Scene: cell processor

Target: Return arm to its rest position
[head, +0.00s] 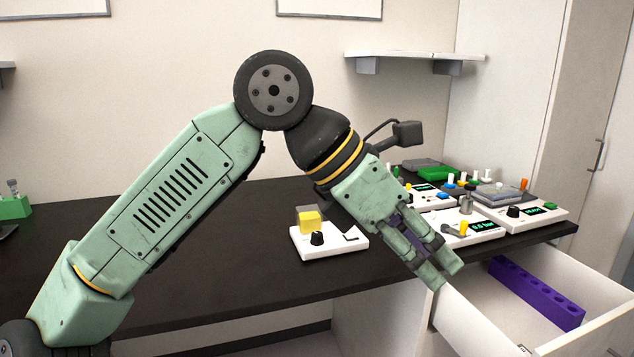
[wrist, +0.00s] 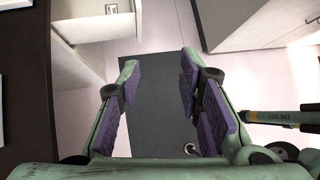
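My arm is raised over the dark worktop, with its elbow bent high in the head view. My gripper (head: 444,274) points down and to the right, close to the worktop's front edge and the open drawer. In the wrist view my gripper (wrist: 158,62) has its purple-padded fingers spread apart, with nothing between them. It touches nothing that I can make out.
An open white drawer (head: 483,318) holds a purple rack (head: 535,291). Several white devices with knobs stand on the worktop (head: 210,270), one (head: 328,246) just left of my gripper. A green rack (head: 14,207) is at far left. A shelf (head: 415,55) hangs behind.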

